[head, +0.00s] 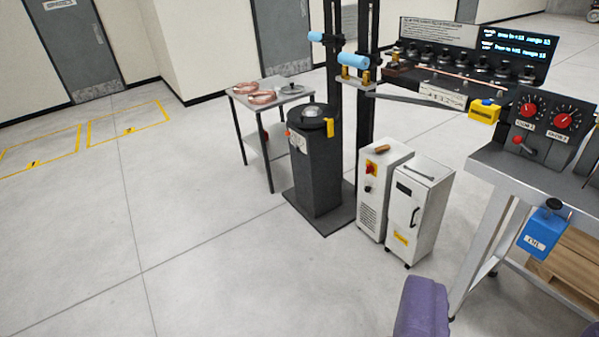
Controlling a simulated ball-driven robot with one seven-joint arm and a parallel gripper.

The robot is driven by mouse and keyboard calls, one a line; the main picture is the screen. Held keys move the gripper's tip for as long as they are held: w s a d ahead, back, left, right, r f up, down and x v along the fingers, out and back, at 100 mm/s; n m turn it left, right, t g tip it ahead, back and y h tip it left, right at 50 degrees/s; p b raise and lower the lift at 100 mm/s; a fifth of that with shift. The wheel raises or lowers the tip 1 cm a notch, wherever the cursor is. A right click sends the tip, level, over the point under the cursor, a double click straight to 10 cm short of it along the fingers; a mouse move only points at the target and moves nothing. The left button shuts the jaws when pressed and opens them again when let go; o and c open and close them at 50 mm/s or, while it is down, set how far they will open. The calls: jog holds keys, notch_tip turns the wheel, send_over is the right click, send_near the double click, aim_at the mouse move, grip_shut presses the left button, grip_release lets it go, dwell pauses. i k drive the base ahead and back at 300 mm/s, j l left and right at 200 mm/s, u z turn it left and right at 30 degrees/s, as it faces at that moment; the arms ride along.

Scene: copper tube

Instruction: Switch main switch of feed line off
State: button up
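A red rotary switch on a yellow plate (370,167) sits on the upper front of a white cabinet (373,205) near the middle of the head view. It looks like a main switch, but its label and knob setting are too small to read. A dark control box (540,122) on the right bench carries two red dials and a red-tipped lever (517,141). I cannot tell from the lettering which control belongs to the feed line.
A second white cabinet (419,215) stands right of the first. A dark pedestal (317,170) and a small table (238,97) with copper coils stand to the left. A metal bench (500,172) with a blue box (541,230) is at right. The left floor is clear.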

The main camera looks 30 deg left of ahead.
aim_at(369, 167)
jog(key=u, duration=0.3)
jog(key=i+l+u, duration=0.45)
jog(key=i+l, duration=0.45)
jog(key=i, duration=0.8)
jog(key=i+l+u, duration=0.45)
jog(key=i+l, duration=1.05)
